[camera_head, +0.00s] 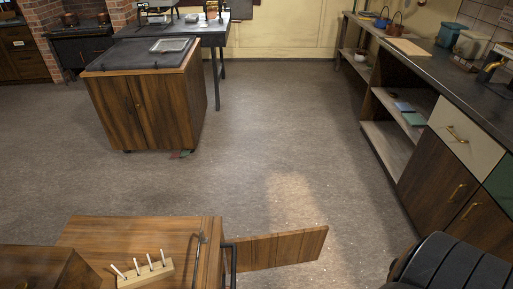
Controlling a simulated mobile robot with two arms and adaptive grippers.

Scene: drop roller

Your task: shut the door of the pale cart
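The pale cart (145,235) stands at the bottom of the view, a little left of the middle. Its top is light brown wood, and a dark metal bar handle (198,258) is at its right side. Its door (280,249) stands open, sticking out to the right from the cart's right side. The door's wood panel is seen from above, and the front of the cart is out of view. Neither of my grippers is in view.
A darker wooden cart (150,108) with shut doors stands farther back. A counter with shelves and drawers (462,139) runs along the right. A black ribbed object (450,262) fills the bottom right corner. A pen block (145,272) rests on the pale cart. The middle floor is clear.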

